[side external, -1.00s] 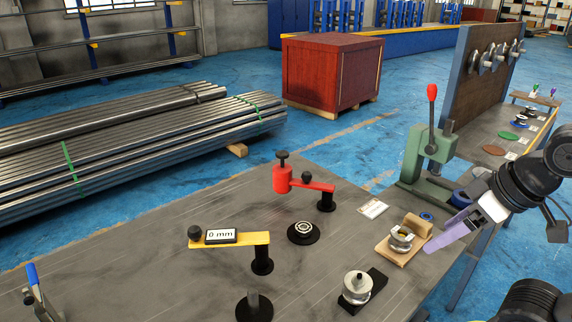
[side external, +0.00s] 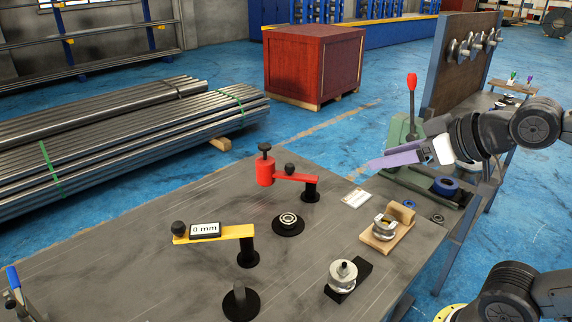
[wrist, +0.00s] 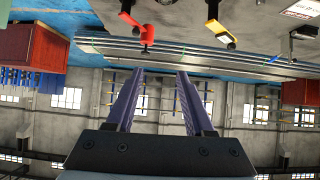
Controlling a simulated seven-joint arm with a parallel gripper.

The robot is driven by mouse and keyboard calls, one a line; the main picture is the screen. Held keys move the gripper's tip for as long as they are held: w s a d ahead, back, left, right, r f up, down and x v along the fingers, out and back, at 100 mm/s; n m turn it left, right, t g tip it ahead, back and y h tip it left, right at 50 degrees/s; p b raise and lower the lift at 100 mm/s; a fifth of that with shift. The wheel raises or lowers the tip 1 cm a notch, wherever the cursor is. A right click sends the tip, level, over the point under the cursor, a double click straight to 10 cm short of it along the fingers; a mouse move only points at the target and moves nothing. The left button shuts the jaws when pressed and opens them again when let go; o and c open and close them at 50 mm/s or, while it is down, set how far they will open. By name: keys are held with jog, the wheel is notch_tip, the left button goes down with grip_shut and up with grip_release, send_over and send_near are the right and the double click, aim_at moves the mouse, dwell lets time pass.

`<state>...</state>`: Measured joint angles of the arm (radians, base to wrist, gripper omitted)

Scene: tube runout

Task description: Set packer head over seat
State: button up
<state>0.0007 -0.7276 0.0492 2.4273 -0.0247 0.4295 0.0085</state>
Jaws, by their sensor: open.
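The red packer head (side external: 265,172) is a cylinder with a black knob on top, at the left end of a red swing arm (side external: 292,177) on a black post. The seat (side external: 288,223) looks to be the black disc with a metal ring on the bench; the head is behind and left of it, not above it. My gripper (side external: 372,165) has purple fingers and is raised right of the red arm, apart from it. In the wrist view my gripper (wrist: 160,75) is open and empty; the red arm (wrist: 146,35) shows upside down beyond the fingertips.
A yellow arm (side external: 218,234) with a "0 mm" readout stands left of the seat. A roller on a wooden block (side external: 386,228), another on a black base (side external: 343,272), and a green lever press (side external: 400,150) stand to the right. Bare bench lies between.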

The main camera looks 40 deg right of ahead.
jog(key=w+d+r+t, duration=0.1)
jog(key=w+r+t, duration=0.5)
jog(key=w, duration=0.8)
jog(key=t, duration=0.3)
send_over(293, 168)
jog(key=s+a, duration=0.5)
jog(key=s, duration=0.1)
notch_tip(293, 168, down, 7)
jog(key=d+f, duration=0.1)
jog(key=f, duration=0.6)
jog(key=d+f+g, duration=0.1)
jog(key=d+f, duration=0.1)
jog(key=f, duration=0.4)
jog(key=d+f+g+h, duration=0.1)
jog(key=f, duration=0.6)
jog(key=shift+w+d+f+m, duration=0.25)
jog(key=shift+d+f+m, duration=0.05)
jog(key=shift+f+m, duration=0.1)
jog(key=w, duration=0.7)
jog(key=shift+w+d+r, duration=0.1)
jog(key=shift+w+d, duration=0.05)
jog(key=shift+d, duration=0.15)
grip_shut()
